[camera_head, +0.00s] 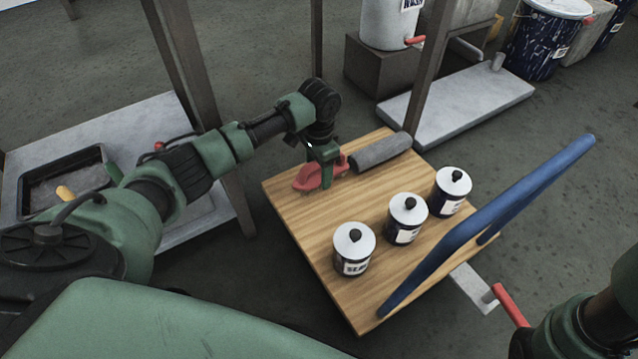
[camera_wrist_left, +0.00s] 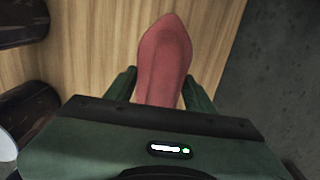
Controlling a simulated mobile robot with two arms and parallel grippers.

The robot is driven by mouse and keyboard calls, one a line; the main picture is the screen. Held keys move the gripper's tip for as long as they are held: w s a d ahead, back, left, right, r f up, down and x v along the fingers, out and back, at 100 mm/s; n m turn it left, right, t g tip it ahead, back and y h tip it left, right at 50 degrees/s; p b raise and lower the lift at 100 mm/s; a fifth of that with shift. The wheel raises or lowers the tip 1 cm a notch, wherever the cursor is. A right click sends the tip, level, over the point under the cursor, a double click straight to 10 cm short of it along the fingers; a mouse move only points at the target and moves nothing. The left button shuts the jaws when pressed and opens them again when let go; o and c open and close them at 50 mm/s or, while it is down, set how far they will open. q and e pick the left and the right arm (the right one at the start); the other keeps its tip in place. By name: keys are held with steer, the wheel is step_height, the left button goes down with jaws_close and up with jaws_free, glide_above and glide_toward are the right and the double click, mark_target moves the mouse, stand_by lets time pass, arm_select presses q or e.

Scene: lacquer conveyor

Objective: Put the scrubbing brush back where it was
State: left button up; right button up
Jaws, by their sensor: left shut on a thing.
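The red scrubbing brush (camera_head: 304,179) is at the far left part of the wooden board (camera_head: 300,215), beside a grey roller (camera_head: 380,152). My left gripper (camera_head: 326,178) points down over the brush and is shut on it. In the left wrist view the brush (camera_wrist_left: 165,55) runs between the two fingers, its pointed end reaching away over the wood. Its underside is hidden, so I cannot tell whether it touches the board. Part of my right arm shows at the lower right; its gripper is out of the picture.
Three lidded cans (camera_head: 353,250) stand in a row on the board. A blue bar (camera_head: 490,215) runs along its right side. A black tray (camera_head: 65,180) lies on a grey shelf at the left. Posts (camera_head: 205,110) rise near my left arm.

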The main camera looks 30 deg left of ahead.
mark_target(319, 173)
arm_select(q)
step_height(319, 173, down, 4)
steer(key=shift+r+b, duration=0.2)
steer(key=shift+b, duration=1)
steer(key=shift+r, duration=0.15)
steer(key=o, duration=1.2)
